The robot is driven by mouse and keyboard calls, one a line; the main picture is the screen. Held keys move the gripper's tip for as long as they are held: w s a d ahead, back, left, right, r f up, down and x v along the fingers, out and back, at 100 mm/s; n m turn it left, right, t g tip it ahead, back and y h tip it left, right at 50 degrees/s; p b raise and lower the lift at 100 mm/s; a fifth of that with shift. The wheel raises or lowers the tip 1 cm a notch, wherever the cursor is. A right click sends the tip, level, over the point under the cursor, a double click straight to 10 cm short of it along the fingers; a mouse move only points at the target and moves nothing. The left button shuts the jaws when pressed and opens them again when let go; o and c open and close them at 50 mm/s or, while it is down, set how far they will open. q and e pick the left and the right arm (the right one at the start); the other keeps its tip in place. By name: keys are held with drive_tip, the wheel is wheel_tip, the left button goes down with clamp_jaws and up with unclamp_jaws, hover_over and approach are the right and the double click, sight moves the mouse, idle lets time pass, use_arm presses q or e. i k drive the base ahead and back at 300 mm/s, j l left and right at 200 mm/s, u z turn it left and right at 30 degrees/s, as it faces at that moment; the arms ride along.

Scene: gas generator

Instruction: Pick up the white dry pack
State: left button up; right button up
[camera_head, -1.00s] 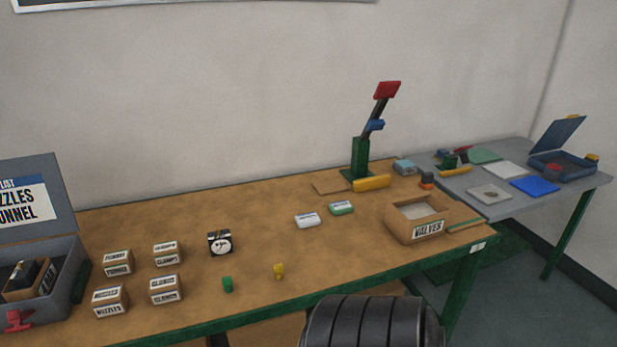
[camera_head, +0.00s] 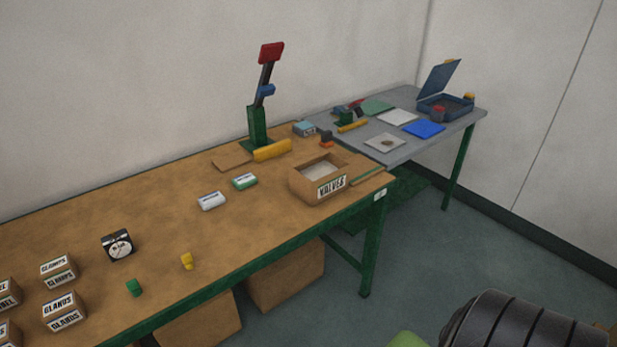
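The white dry pack (camera_head: 211,201) is a small white block with a dark label strip. It lies on the brown workbench (camera_head: 150,225), left of a similar green and white pack (camera_head: 245,181) and apart from it. Neither of my grippers shows in the head view. A dark ribbed cylindrical part, probably of my own arm, fills the lower right corner, well away from the pack.
A cardboard box marked VALVES (camera_head: 306,188) stands right of the packs. Behind is a green press with a red handle (camera_head: 271,52). A dial gauge (camera_head: 118,245), small green (camera_head: 134,288) and yellow (camera_head: 187,261) pieces and GLANDS boxes (camera_head: 64,312) lie left. A grey table (camera_head: 400,147) adjoins.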

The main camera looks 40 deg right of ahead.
sight(210, 202)
drive_tip(key=i+j+z, duration=0.15)
drive_tip(key=z, duration=0.25)
drive_tip(key=i+j+z, duration=0.35)
drive_tip(key=j+z, duration=0.2)
drive_tip(key=z, duration=0.2)
drive_tip(key=i+j+z, duration=0.2)
drive_tip(key=j+z, duration=0.15)
